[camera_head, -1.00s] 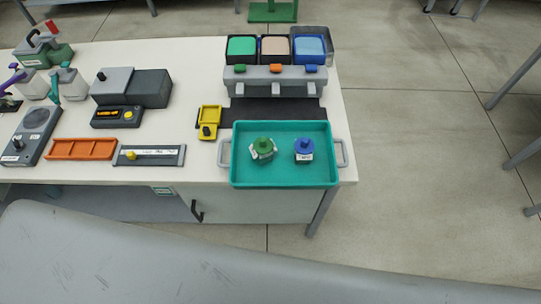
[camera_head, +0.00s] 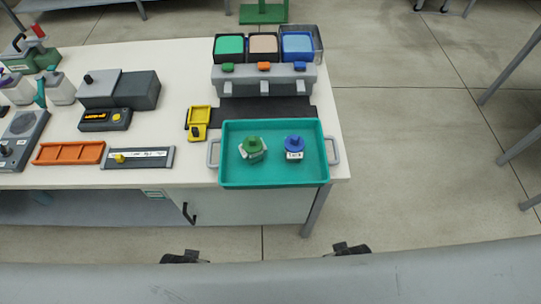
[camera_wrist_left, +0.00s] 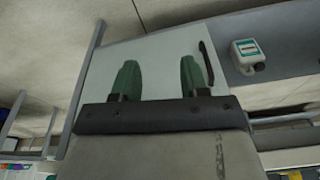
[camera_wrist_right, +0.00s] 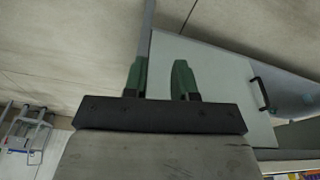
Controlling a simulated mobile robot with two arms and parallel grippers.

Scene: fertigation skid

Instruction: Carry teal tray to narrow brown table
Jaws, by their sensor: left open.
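The teal tray (camera_head: 230,180) lies on the right front corner of a white-topped bench, with grey handles (camera_head: 213,153) at its left and right (camera_head: 333,150) ends. My right gripper (camera_wrist_right: 160,75) is open and empty too. In the head view only dark parts of both grippers show at the bottom, below and apart from the tray. No narrow brown table is in view.
A grey dispenser (camera_head: 263,77) with three coloured bins stands behind the tray. A yellow holder (camera_head: 198,121) sits close to its left, and an orange rack (camera_head: 68,153) farther left. Bare floor (camera_head: 420,150) lies right of the bench; grey table legs (camera_head: 510,75) stand at the right edge.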

